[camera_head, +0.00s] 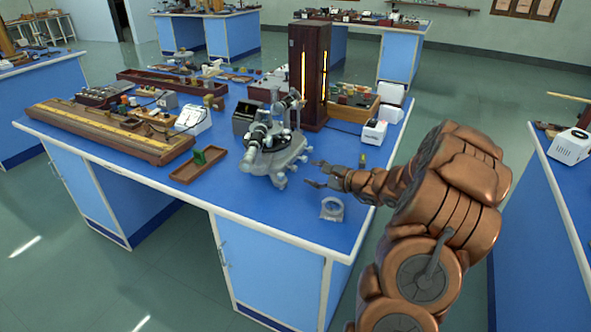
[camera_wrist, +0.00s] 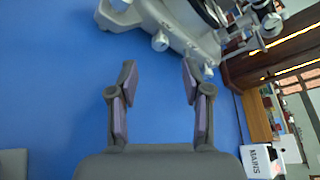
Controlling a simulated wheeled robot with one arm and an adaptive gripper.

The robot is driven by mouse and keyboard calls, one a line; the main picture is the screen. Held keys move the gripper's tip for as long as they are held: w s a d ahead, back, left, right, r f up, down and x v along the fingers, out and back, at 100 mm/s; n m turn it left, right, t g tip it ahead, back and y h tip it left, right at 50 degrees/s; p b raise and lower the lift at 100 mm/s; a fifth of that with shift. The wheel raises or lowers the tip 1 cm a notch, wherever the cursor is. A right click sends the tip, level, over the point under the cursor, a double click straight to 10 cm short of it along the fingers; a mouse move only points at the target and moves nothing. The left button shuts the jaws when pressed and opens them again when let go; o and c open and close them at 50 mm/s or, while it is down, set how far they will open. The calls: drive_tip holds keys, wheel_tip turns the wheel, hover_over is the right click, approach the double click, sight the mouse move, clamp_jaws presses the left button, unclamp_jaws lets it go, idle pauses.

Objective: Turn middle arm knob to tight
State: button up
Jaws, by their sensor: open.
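The grey metal spectrometer (camera_head: 275,150) stands on the blue bench, with several small knobs along its lower side. It fills the top of the wrist view (camera_wrist: 185,22). There, one round knob (camera_wrist: 160,41) lies just beyond the gap between my fingertips, apart from both. Another knob (camera_wrist: 207,71) is beyond the right fingertip, and a third (camera_wrist: 121,4) is at the top left edge. I cannot tell which is the middle arm knob by any label. My gripper (camera_head: 311,173) is open and empty, to the right of the spectrometer's base; its spread fingers show in the wrist view (camera_wrist: 158,68).
A small ring-shaped fixture (camera_head: 332,209) stands near the front right bench edge, below my gripper. A tall dark wooden cabinet (camera_head: 308,70) stands behind the spectrometer. A white box (camera_head: 374,133) marked MAINS is at right. A wooden tray (camera_head: 198,164) lies left.

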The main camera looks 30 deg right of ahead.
sight(296, 169)
drive_tip(key=shift+p+x, duration=0.65)
drive_tip(key=shift+x, duration=3.2)
drive_tip(key=shift+r, duration=0.1)
drive_tip(key=shift+c, duration=0.2)
clamp_jaws()
